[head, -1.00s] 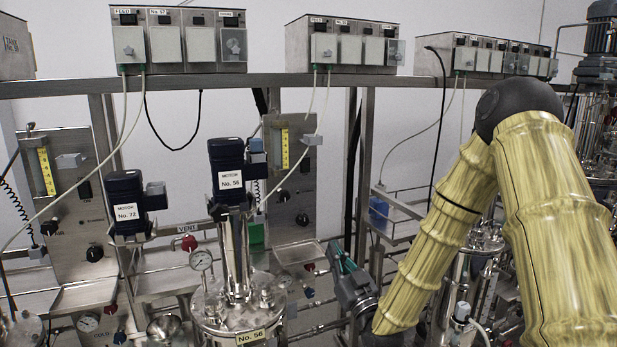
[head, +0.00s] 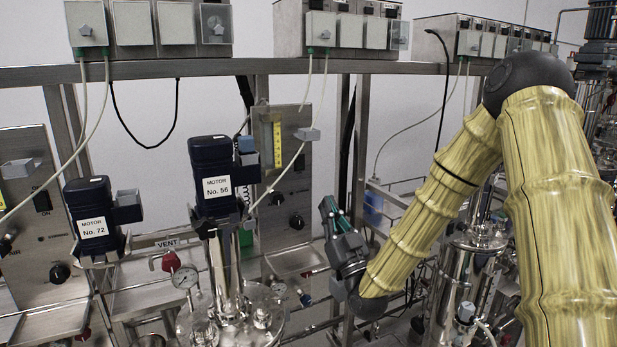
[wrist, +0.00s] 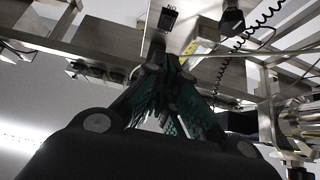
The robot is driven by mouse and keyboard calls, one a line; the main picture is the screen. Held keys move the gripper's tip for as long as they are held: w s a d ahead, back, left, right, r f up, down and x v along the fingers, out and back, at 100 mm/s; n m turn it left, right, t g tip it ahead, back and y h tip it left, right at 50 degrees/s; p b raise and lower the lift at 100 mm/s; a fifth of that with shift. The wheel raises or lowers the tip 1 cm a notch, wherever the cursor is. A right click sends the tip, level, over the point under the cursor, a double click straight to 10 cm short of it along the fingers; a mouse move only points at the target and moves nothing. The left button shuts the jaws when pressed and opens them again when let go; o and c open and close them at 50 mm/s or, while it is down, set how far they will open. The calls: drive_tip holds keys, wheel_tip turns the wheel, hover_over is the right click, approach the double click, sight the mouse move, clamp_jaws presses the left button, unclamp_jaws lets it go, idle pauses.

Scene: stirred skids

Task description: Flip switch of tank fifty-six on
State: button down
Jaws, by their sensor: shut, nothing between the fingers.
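The motor of tank fifty-six (head: 212,172), dark blue with a "No. 56" label, stands above its steel tank (head: 235,325) left of centre. Behind and right of it is a steel panel (head: 291,215) with a yellow scale, a dark switch (head: 299,162) and black knobs. In the wrist view a black switch (wrist: 168,18) on a pale panel shows just beyond the fingertips. My gripper (head: 328,206) is right of the panel, its shut, empty fingers pointing up and left. In the wrist view its fingers (wrist: 157,45) meet near the panel's lower part; contact cannot be told.
Motor No. 72 (head: 90,215) stands at the left, by another panel (head: 35,230). A steel rail (head: 250,67) carrying control boxes (head: 345,30) crosses above. Thin hoses hang in front of the panels. Another steel tank (head: 462,275) stands behind my arm.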

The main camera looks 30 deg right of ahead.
drive_tip(key=p, duration=0.4)
approach(300, 158)
wheel_tip(300, 158, up, 4)
drive_tip(key=s, duration=0.1)
drive_tip(key=w+p, duration=0.1)
drive_tip(key=w, duration=0.3)
drive_tip(key=shift+w+f+p, duration=0.25)
drive_tip(key=shift+f+p, duration=0.15)
drive_tip(key=shift+w, duration=0.1)
